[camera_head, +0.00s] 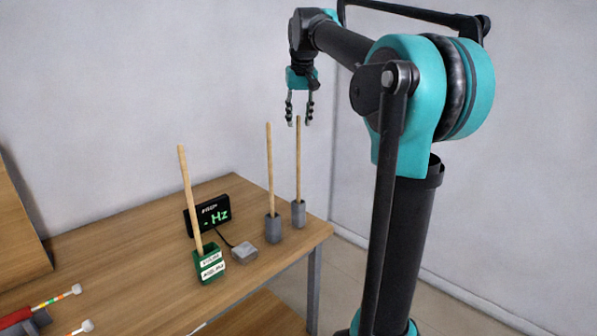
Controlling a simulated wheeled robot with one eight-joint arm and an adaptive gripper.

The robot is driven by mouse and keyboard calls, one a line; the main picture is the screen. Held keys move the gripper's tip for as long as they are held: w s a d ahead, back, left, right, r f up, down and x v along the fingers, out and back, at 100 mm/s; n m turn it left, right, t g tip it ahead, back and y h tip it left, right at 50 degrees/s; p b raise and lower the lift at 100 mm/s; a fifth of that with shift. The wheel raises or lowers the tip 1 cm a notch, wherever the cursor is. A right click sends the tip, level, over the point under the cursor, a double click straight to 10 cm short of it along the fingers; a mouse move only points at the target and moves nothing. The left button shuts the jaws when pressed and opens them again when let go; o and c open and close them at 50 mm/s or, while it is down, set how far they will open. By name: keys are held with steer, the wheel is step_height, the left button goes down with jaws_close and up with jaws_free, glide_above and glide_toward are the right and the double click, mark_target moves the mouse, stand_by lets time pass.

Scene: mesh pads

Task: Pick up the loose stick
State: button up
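A thin wooden stick (190,195) leans in a green box (209,263) with white labels, tilted to the left. Two more wooden sticks stand upright in grey cylindrical holders: one stick (270,170) in the nearer holder (273,229), the other stick (298,160) in the farther holder (298,214). My gripper (299,122) points down above the table's far right corner, fingers apart and empty. The top of the farther upright stick shows between the fingertips in the picture; I cannot tell whether they are at the same depth. The stick in the green box appears to be the loose one.
A black display (208,214) with green "Hz" text stands behind the green box, with a cable to a small grey block (244,252). Red-handled tools (50,303) lie at the lower left. A wooden panel (18,235) stands at the left edge. The table's (115,260) left middle is clear.

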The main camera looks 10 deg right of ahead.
steer(key=shift+s+x, duration=0.15)
steer(key=shift+x, duration=1)
steer(key=shift+s+x, duration=0.15)
steer(key=shift+x, duration=1)
steer(key=shift+f, duration=0.1)
jaws_close()
